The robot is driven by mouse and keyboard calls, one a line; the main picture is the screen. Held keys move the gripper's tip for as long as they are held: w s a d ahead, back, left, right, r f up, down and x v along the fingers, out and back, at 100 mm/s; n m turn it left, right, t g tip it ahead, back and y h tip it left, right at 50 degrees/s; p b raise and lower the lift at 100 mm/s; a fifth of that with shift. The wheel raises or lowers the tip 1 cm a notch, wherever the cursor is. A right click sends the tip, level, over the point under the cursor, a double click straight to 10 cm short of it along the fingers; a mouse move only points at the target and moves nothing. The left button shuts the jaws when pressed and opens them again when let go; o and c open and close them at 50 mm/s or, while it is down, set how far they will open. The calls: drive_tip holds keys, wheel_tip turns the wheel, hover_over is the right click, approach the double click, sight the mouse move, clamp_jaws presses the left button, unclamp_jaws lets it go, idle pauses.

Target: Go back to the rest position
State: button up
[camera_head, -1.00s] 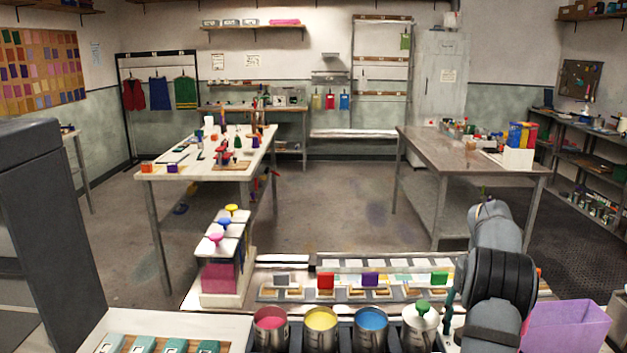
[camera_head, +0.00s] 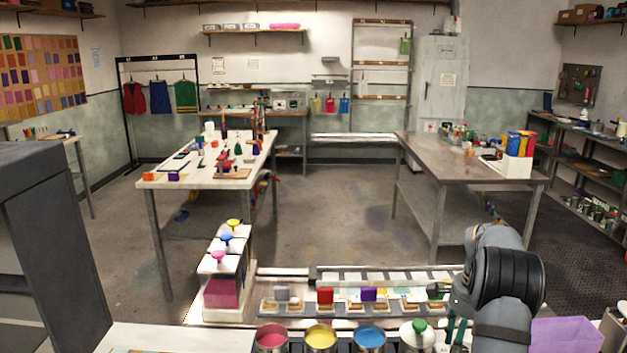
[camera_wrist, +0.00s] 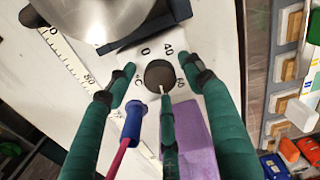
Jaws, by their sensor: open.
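My gripper (camera_wrist: 163,85) has dark green fingers, spread open and empty in the wrist view. It hangs over a pale panel with a dark round knob (camera_wrist: 159,74) and printed temperature numbers. In the head view my gripper (camera_head: 455,322) shows only partly at the lower right, beside my bent arm.
A purple bin (camera_head: 569,335) stands right of my arm. The floor between the tables is clear.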

drive_tip(key=n+p, duration=0.1)
drive_tip(key=n, duration=0.4)
drive_tip(key=shift+r+n+p, duration=0.1)
drive_tip(key=shift+n+p, duration=0.3)
drive_tip(key=n+p, duration=0.1)
drive_tip(key=n, duration=0.3)
drive_tip(key=shift+n, duration=0.4)
